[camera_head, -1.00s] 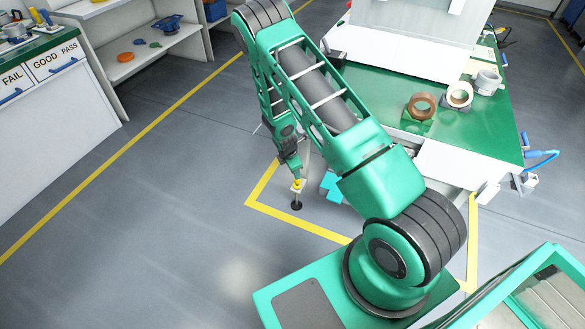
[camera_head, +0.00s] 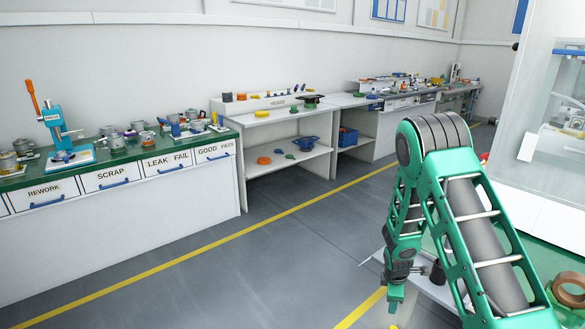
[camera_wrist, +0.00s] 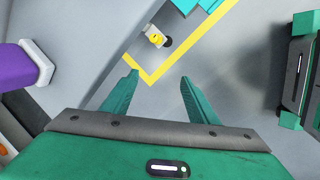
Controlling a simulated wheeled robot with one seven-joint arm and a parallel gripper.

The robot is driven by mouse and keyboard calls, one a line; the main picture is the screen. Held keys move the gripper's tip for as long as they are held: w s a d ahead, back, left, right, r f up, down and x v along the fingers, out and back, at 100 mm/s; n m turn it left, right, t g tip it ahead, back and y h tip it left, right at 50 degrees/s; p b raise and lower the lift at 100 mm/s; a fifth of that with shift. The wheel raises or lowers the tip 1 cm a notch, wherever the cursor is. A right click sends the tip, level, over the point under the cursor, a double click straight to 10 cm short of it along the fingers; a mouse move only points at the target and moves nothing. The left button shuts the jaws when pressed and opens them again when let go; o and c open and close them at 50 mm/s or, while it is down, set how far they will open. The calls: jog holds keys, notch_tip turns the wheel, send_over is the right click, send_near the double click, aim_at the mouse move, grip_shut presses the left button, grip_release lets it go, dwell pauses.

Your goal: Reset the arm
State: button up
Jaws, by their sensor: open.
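My green arm (camera_head: 490,250) rises at the right of the head view and bends over at a dark elbow joint. Its forearm hangs down to the wrist near the bottom edge. In the wrist view, my gripper (camera_wrist: 158,79) has its two green fingers spread wide apart, with nothing between them. It points down over the grey floor and a yellow floor line (camera_wrist: 147,76). The fingertips are cut off or hardly visible in the head view.
A workbench (camera_head: 100,235) with labelled drawers and a white shelf unit (camera_head: 240,180) stand along the left wall. A green-topped table lies close beside my arm at the right, with a brown ring (camera_head: 568,290) on it. The floor (camera_head: 250,265) between is clear.

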jog(key=s+a+r+m+y, duration=0.1)
jog(key=s+a+r+m, duration=0.2)
jog(key=r, duration=0.7)
jog(key=s+r+m+t, duration=0.1)
jog(key=s+r+m, duration=0.25)
jog(key=r, duration=0.55)
jog(key=s+a+r+m+y, duration=0.1)
jog(key=s+a+r+m, duration=0.2)
jog(key=r, duration=0.7)
jog(key=s+r+m, duration=0.5)
jog(key=s+r, duration=0.4)
jog(key=s, duration=0.5)
jog(key=s+d+f+m+g, duration=0.1)
jog(key=s+d+m+g, duration=0.1)
jog(key=s+d, duration=0.3)
jog(key=s+d+f+m+g, duration=0.1)
jog(key=s+d+m, duration=0.3)
jog(key=s, duration=0.8)
jog(key=shift+d+g, duration=0.5)
jog(key=shift+d, duration=0.6)
jog(key=shift+w+m, duration=0.1)
jog(key=shift+m, duration=0.15)
jog(key=shift+w+f, duration=0.3)
jog(key=shift+w, duration=0.3)
